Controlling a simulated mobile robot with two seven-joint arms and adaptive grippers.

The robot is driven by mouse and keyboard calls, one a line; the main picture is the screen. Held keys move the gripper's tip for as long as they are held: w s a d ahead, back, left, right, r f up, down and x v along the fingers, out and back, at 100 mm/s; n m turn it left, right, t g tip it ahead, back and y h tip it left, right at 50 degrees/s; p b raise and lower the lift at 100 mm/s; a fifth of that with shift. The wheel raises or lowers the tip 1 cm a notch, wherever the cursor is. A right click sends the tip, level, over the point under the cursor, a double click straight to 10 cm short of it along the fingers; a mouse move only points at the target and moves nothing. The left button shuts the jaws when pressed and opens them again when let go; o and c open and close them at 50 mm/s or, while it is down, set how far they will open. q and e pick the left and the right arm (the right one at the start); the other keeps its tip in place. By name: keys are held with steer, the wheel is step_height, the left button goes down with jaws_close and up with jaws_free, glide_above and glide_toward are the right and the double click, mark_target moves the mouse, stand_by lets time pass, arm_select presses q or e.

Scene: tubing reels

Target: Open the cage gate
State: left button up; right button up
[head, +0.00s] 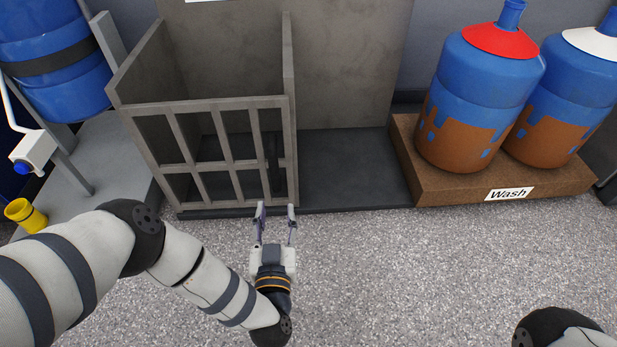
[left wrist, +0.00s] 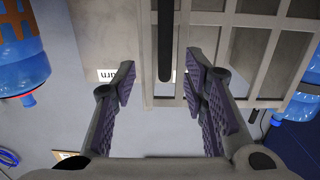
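The cage gate (head: 215,165) is a grey barred panel across the front of the open-topped cage, and it looks shut against the right side wall (head: 289,110). A dark upright handle (head: 274,165) is on its right part. My left gripper (head: 276,209) is open and empty in front of the gate's lower right part. In the left wrist view, the dark handle (left wrist: 165,45) shows between the two spread fingers (left wrist: 160,78), beyond their tips, with no visible contact. The gate bars (left wrist: 248,45) show there too. My right gripper is out of view.
Blue jugs (head: 478,100) stand on a brown base marked Wash (head: 440,185) at the right. A blue barrel (head: 50,60) and yellow cup (head: 25,214) are at the left. The dark platform (head: 350,170) beside the cage and the speckled floor (head: 400,270) are clear.

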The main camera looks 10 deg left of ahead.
mark_target(274, 173)
arm_select(q)
steer(key=shift+t+y, duration=0.3)
steer(key=shift+y, duration=0.1)
steer(key=b+x, duration=0.2)
steer(key=x, duration=0.4)
steer(key=b+x, duration=0.2)
steer(key=x, duration=0.4)
steer(key=shift+w+a+r+b, duration=0.2)
steer(key=shift+w+a+b, duration=0.1)
steer(key=shift+b, duration=0.1)
steer(key=shift+w+r, duration=0.1)
steer(key=shift+w, duration=0.1)
jaws_close()
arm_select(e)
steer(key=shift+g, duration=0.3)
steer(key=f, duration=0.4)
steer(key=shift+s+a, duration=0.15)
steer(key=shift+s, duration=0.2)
